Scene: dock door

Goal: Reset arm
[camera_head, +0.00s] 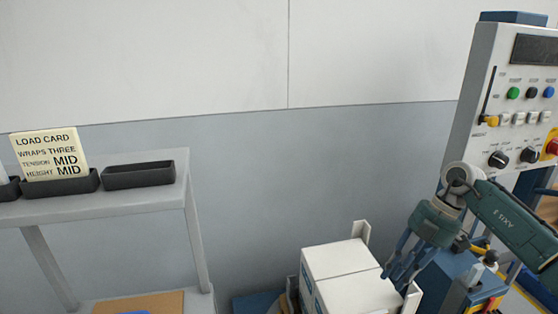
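My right arm (515,218) comes in from the right edge, dark green with a grey joint. My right gripper (398,272) has blue fingers that point down and to the left, by the right side of the white boxes. The fingers overlap in this view, so I cannot tell whether they are open or shut, or whether they touch a box. My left arm and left gripper are out of view.
White boxes (340,259) stand at the bottom centre. A control panel (505,85) with buttons and knobs stands at right. A grey table (125,200) at left bears a load card (50,155) and a black tray (139,175). Open space lies between table and boxes.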

